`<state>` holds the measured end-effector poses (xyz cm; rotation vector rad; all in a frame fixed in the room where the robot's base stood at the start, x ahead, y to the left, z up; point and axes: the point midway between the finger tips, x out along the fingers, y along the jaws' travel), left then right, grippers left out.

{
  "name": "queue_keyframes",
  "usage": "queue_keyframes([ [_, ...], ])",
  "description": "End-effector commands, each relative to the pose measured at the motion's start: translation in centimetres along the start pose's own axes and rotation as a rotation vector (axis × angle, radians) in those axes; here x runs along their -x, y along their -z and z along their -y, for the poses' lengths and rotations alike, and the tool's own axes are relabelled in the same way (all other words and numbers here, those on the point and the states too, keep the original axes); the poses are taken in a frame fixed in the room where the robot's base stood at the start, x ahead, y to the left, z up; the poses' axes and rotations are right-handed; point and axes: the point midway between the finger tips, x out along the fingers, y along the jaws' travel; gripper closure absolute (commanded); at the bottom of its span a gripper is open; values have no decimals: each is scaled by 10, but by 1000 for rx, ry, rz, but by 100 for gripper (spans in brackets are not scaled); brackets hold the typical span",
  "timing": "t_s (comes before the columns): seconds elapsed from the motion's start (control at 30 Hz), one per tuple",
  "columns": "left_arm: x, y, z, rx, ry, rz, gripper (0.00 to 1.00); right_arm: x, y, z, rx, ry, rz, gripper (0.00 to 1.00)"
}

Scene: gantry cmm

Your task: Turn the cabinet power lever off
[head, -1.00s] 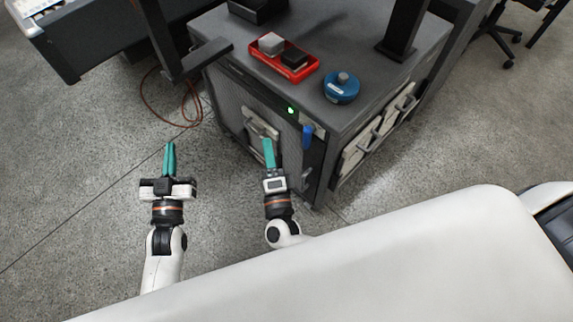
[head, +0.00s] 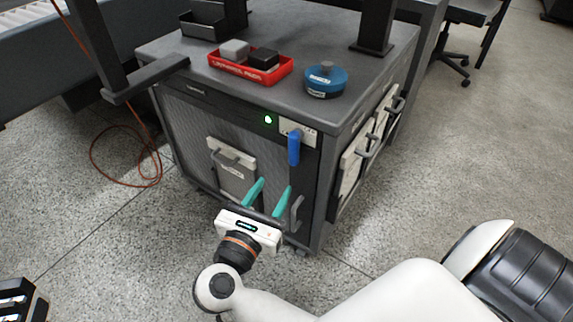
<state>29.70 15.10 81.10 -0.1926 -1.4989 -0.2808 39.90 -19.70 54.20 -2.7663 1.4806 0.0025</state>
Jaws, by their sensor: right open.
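The cabinet power lever is a blue handle (head: 293,149) on a light plate (head: 298,130) at the upper right of the cabinet's front. It hangs straight down. A green lamp (head: 268,119) is lit just left of the plate. My right gripper (head: 268,188) is open and empty, its two teal fingers apart and pointing up toward the cabinet front. It shows below and slightly left of the lever, apart from it. My left gripper is out of view; a dark piece at the lower left corner cannot be made out.
The dark cabinet (head: 170,62) carries a red tray (head: 283,75) with a grey and a black block, and a blue round object (head: 325,82). A grey latch (head: 296,212) and a panel with a handle (head: 236,180) are on its front. A red cable (head: 126,178) lies on the floor at left.

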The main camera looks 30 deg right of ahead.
Motion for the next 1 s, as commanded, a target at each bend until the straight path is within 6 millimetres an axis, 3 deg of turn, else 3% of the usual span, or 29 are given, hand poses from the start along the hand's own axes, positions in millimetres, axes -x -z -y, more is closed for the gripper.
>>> queue_keyframes([
  [0.3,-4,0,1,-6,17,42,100,-65,0,0,0,0,-8,56],
  [0.5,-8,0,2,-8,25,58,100,-91,0,0,3,1,-6,56],
  [0.9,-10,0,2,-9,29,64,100,-98,1,0,2,1,-3,56],
  [1.0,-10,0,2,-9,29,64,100,-98,1,0,3,1,-3,71],
])
